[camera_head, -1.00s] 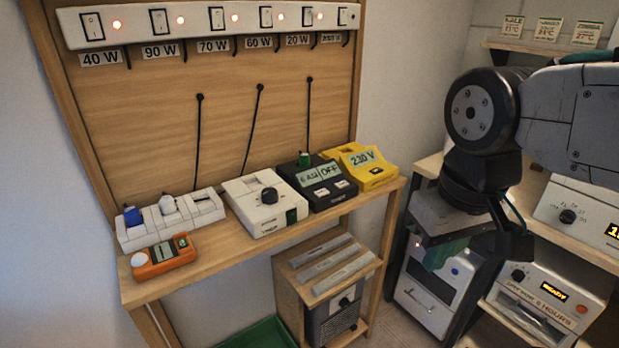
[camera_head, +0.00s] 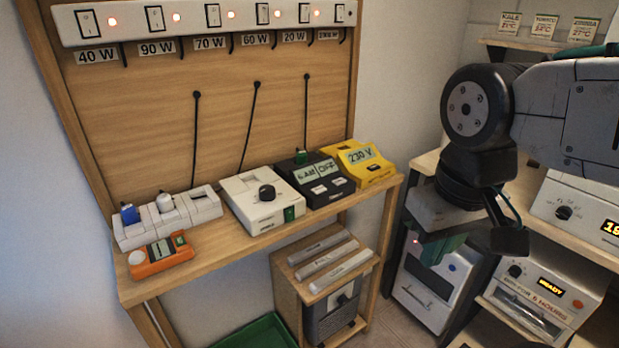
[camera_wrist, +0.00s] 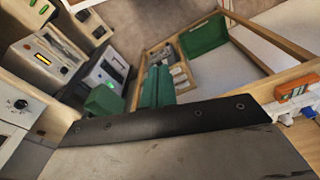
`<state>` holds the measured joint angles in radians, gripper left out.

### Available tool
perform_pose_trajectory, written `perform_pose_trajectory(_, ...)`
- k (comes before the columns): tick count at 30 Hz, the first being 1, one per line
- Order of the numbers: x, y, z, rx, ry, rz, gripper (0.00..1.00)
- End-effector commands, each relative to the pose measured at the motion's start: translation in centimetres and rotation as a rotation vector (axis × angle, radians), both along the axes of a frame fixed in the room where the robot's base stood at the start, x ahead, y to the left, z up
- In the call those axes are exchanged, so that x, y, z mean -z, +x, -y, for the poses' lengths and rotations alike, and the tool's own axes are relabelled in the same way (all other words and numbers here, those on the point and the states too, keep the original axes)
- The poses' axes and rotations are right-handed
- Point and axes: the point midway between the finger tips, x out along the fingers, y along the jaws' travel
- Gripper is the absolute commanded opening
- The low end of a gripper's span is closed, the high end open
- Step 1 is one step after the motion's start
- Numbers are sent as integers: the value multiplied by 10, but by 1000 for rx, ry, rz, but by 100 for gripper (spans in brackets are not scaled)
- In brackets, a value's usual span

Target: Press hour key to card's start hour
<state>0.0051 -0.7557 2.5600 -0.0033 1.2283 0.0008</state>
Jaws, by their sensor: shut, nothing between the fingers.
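The black timer (camera_head: 318,178) stands on the wooden bench. Its display (camera_head: 317,170) reads "6 AM" and "OFF". Two pale keys (camera_head: 329,187) sit on its front, their labels too small to read. Seed cards (camera_head: 544,26) stand on a shelf at the upper right; I make out kale, tomato and zinnia, but no start hour. My gripper (camera_head: 440,250) with green fingers is shut and empty, pointing down in front of the right-hand shelves, well right of the timer and apart from it. The wrist view does not show the timer clearly.
A white dial box (camera_head: 264,205) stands left of the timer and a yellow "230 V" box (camera_head: 362,165) right of it. A white socket strip (camera_head: 190,213) and orange meter (camera_head: 161,256) lie farther left. Below are a small cabinet (camera_head: 291,271) and green tray (camera_head: 262,333).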

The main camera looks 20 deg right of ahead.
Motion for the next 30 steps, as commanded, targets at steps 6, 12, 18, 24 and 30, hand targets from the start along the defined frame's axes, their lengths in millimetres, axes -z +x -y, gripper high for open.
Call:
perform_pose_trajectory(6, 13, 15, 0, 27, 24, -91, 0)
perform_pose_trajectory(12, 21, 71, -21, 174, 176, -119, 0)
perform_pose_trajectory(18, 28, 151, -43, 476, 381, -93, 0)
perform_pose_trajectory(24, 35, 249, -51, 900, 608, -46, 0)
perform_pose_trajectory(30, 31, 332, -40, 1336, 827, 9, 0)
